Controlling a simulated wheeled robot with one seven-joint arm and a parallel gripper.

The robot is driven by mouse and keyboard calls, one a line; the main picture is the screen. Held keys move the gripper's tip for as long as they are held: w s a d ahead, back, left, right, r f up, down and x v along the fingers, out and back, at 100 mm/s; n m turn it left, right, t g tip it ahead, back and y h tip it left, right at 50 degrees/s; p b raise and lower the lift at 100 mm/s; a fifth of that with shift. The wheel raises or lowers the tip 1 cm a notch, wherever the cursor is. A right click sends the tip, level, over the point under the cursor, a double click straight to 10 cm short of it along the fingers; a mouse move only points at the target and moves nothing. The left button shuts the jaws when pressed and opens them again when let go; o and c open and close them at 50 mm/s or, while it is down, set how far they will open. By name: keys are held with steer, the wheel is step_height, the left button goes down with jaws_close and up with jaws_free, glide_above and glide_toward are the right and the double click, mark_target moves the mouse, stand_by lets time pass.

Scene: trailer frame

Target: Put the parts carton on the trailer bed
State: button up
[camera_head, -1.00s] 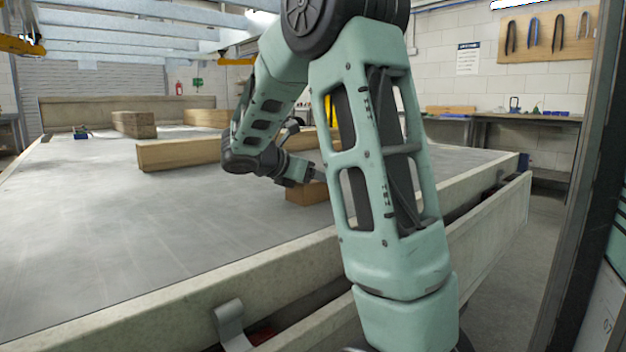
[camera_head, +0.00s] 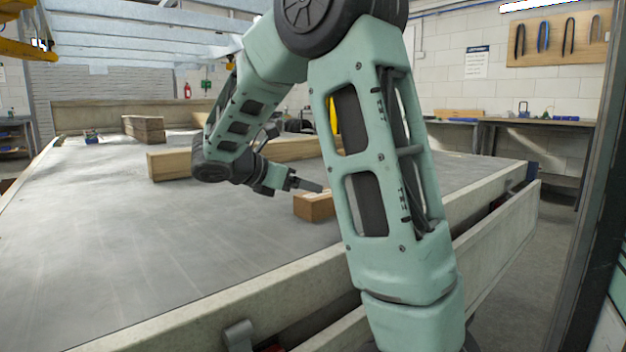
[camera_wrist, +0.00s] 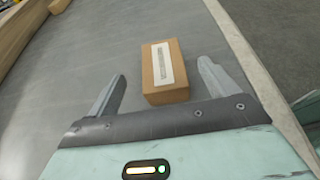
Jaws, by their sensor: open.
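The parts carton (camera_head: 313,207) is a small brown box lying on the grey trailer bed (camera_head: 150,240), partly hidden behind my arm in the head view. In the wrist view the carton (camera_wrist: 150,88), with a white label on top, rests on the bed ahead of my gripper and apart from it. My gripper (camera_wrist: 160,85) is open and empty, with one finger to each side of the carton's near end. In the head view my gripper (camera_head: 308,185) is low over the bed, just left of the carton.
Long timber beams (camera_head: 172,164) lie across the bed beyond my arm. A raised side board (camera_head: 200,312) edges the bed. The left of the bed is clear.

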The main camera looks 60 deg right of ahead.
steer(key=shift+p+v, duration=0.55)
steer(key=shift+v, duration=1.5)
